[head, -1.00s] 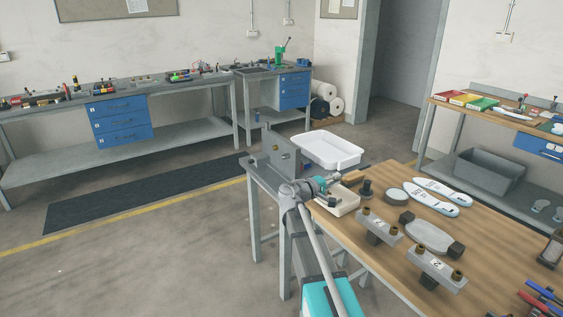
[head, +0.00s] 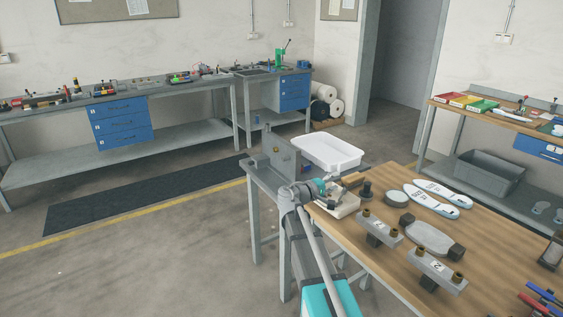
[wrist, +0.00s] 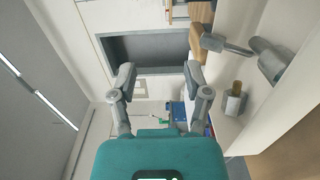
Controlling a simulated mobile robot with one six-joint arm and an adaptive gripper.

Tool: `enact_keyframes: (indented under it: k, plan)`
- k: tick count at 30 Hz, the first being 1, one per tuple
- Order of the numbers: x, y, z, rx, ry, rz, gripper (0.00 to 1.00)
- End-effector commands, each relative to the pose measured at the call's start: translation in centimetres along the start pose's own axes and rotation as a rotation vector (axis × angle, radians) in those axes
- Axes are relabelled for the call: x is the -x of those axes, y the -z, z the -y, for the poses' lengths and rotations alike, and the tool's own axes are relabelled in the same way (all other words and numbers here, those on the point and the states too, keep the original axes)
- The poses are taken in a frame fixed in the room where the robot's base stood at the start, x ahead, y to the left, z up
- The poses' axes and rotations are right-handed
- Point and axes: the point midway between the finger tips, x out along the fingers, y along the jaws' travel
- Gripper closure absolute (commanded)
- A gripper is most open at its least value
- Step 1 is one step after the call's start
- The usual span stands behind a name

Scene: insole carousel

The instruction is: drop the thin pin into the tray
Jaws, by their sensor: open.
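My gripper (head: 328,190) is over the near left corner of the wooden table, beside a small cream tray (head: 348,211) that it partly covers. In the wrist view my gripper (wrist: 159,77) shows two fingers spread apart with nothing between them. A larger white tray (head: 327,152) stands behind, to the right of a grey upright plate. I cannot tell which tray is meant. I cannot make out the thin pin in either view; it is too small or hidden.
A dark round post (head: 366,190), a grey disc (head: 397,197) and two pale insoles (head: 440,196) lie on the table. Two grey blocks with brass knobs (head: 379,229) (head: 438,267) stand nearer. The grey upright plate (head: 281,155) stands close left of my gripper.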

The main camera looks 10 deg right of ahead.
Motion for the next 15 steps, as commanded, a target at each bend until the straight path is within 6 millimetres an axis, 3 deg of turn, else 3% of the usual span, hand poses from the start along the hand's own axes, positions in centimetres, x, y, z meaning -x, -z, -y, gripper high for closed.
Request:
enact_keyframes:
  k: [8,15]
  plan:
    - [2.8,-0.1,0.0,0.0,0.0,-0.002,0.38]
    - [6.4,0.0,0.0,0.0,0.0,-0.003,0.38]
